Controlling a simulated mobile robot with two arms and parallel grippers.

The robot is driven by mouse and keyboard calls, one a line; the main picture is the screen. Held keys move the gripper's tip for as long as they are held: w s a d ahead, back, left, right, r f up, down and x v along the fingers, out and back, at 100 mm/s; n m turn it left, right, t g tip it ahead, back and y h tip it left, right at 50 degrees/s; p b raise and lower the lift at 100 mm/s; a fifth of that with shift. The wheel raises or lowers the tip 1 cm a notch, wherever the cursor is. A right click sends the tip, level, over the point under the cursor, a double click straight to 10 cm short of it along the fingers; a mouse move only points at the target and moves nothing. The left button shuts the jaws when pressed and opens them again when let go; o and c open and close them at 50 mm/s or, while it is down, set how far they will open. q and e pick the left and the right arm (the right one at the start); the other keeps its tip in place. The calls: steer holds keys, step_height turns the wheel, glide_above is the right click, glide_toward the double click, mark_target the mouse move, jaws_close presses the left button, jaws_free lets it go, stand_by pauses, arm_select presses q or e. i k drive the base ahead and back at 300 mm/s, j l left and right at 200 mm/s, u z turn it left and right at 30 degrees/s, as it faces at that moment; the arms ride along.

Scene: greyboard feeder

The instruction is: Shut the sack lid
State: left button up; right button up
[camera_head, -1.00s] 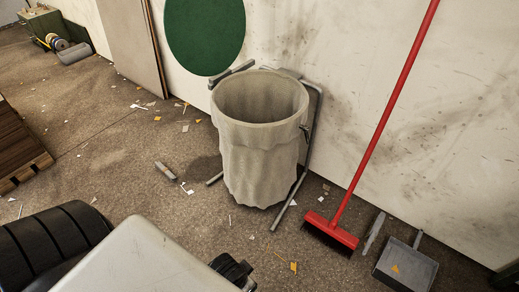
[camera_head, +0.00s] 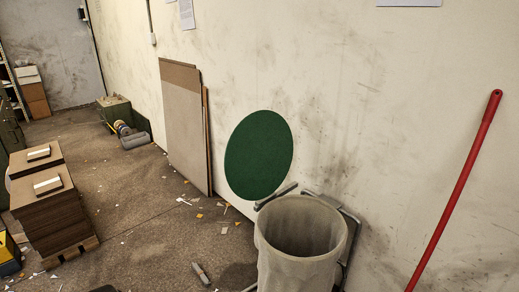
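The sack lid (camera_head: 259,155) is a round green disc. It stands up, open, in front of the wall behind the sack. The sack (camera_head: 284,262) is a pale grey-beige bag hanging open-mouthed in a grey metal frame (camera_head: 351,229); its lower part is cut off by the bottom edge of the view. A grey hinge bar (camera_head: 276,196) sits at the foot of the lid by the sack's rim. Neither of my grippers is in view.
A red broom handle (camera_head: 458,190) leans at the right. Tall boards (camera_head: 184,125) lean on the wall left of the lid. A stack of brown boards (camera_head: 50,215) stands at the left. The floor (camera_head: 150,228) between has scattered paper scraps.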

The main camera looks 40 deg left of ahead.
mark_target(258, 151)
steer(key=j+z, duration=0.15)
steer(key=j, duration=0.9)
steer(key=j+z, duration=0.1)
steer(key=j, duration=0.95)
steer(key=j+z, duration=0.15)
steer(key=j, duration=0.9)
steer(key=k, duration=0.1)
